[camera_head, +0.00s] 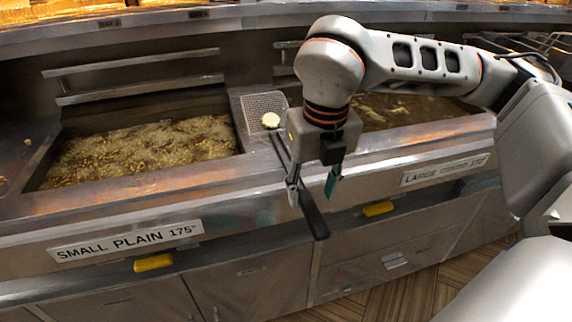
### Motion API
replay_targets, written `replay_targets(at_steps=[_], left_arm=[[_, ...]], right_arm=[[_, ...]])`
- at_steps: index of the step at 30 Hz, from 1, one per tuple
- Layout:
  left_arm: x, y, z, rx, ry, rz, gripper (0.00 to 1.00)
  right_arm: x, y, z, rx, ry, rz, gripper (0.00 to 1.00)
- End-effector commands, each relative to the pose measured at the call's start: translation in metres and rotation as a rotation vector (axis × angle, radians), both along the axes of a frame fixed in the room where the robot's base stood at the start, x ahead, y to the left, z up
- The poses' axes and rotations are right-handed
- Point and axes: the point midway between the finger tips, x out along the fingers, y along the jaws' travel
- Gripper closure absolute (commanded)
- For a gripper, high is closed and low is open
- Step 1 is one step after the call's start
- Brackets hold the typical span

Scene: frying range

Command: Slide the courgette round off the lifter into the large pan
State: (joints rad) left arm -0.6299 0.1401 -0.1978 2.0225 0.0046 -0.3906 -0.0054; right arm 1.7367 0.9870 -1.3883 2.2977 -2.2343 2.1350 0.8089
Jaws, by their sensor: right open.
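The courgette round (270,119), pale with a green edge, lies on the near part of the lifter's mesh (262,103). The lifter is over the steel strip between the two pans, its rod running toward the front to a black handle (316,220). My right gripper (312,188) points down, open, with its fingers around or just above the handle's upper end; I cannot tell whether they touch it. The large pan (405,108), with bubbling brown oil, is right of the lifter, partly hidden by my right arm. My left gripper is out of view.
The small pan (140,150) of bubbling oil is at the left, labelled "SMALL PLAIN 175°" (125,241). Raised steel bars (140,85) stand behind it. Yellow handles (153,262) stick out along the front. The steel front ledge (150,184) is clear.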

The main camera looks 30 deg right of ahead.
Motion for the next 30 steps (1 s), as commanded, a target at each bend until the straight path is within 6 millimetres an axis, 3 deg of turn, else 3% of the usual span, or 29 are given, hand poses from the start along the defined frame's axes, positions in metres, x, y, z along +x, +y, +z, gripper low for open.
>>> replay_targets(at_steps=[1,9,21,22,27,30], left_arm=[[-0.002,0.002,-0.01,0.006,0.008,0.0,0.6],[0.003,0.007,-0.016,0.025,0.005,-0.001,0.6],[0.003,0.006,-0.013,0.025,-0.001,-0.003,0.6],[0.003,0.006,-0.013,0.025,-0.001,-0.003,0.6],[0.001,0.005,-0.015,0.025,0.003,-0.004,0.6],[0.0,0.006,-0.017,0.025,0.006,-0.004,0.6]], right_arm=[[0.001,0.0,-0.014,0.0,0.009,0.0,0.58],[0.004,-0.001,-0.043,0.0,0.007,-0.001,0.58],[0.005,-0.001,-0.047,0.0,0.0,-0.001,0.58],[0.005,-0.001,-0.047,0.0,0.0,-0.001,0.61],[0.005,-0.001,-0.047,0.0,0.001,-0.001,1.0],[0.006,-0.001,-0.047,0.001,-0.002,-0.001,1.0]])
